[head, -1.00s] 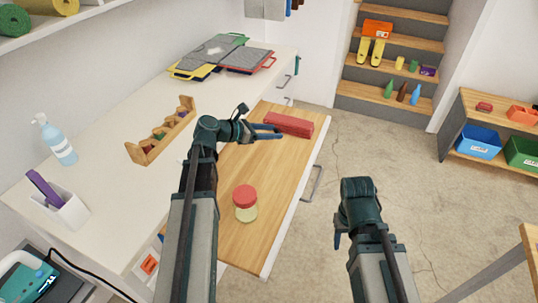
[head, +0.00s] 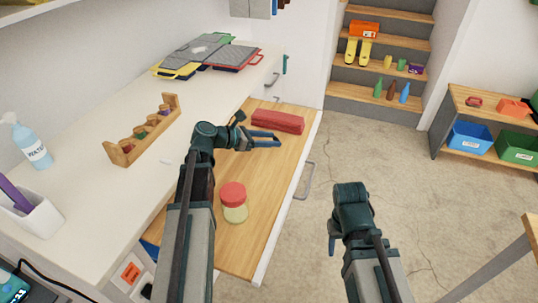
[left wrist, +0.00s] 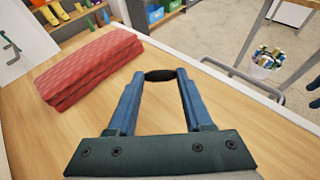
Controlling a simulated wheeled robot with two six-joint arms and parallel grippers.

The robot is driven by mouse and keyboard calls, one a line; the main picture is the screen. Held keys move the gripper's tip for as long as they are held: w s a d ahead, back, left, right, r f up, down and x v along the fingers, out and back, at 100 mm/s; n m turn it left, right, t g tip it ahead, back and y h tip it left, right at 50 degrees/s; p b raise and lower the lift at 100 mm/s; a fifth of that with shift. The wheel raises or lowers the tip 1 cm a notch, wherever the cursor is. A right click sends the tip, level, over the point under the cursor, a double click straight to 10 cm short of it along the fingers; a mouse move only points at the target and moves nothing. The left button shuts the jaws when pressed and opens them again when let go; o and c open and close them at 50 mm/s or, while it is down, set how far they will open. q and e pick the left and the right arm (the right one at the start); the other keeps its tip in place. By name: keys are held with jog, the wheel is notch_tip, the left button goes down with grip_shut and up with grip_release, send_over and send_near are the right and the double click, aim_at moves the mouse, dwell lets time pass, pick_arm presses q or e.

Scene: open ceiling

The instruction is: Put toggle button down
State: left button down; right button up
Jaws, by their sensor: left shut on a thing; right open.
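The toggle button (left wrist: 160,75) shows as a small dark oval between the fingertips of my left gripper (left wrist: 158,80) in the left wrist view. The gripper is shut on it, above the wooden surface of the pulled-out drawer (left wrist: 65,135). In the head view my left gripper (head: 277,139) is over the drawer, just in front of the folded red cloth (head: 277,122); the button cannot be made out there. My right gripper (head: 333,236) hangs low over the floor, right of the drawer, open, with its fingers mostly hidden.
A jar with a red lid (head: 234,202) stands on the drawer, near my left forearm. A wooden rack (head: 146,136), a bottle (head: 31,145) and folders (head: 208,55) are on the white counter (head: 110,195). The drawer's middle is mostly bare.

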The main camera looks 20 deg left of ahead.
aim_at(268, 153)
pick_arm(q)
jog(key=shift+f+b, duration=1.75)
jog(key=shift+f, duration=0.05)
jog(key=shift+f, duration=0.25)
jog(key=shift+c, duration=1.5)
grip_release()
jog(key=shift+r, duration=0.1)
jog(key=shift+r, duration=0.15)
jog(key=shift+s+a+r, duration=0.15)
jog(key=shift+r, duration=0.05)
jog(key=p+v, duration=0.4)
jog(key=v, duration=0.6)
jog(key=shift+s+a+r, duration=0.1)
jog(key=shift+s+a+r+p, duration=0.1)
jog(key=shift+s+a+p, duration=0.2)
jog(key=shift+s+a, duration=0.1)
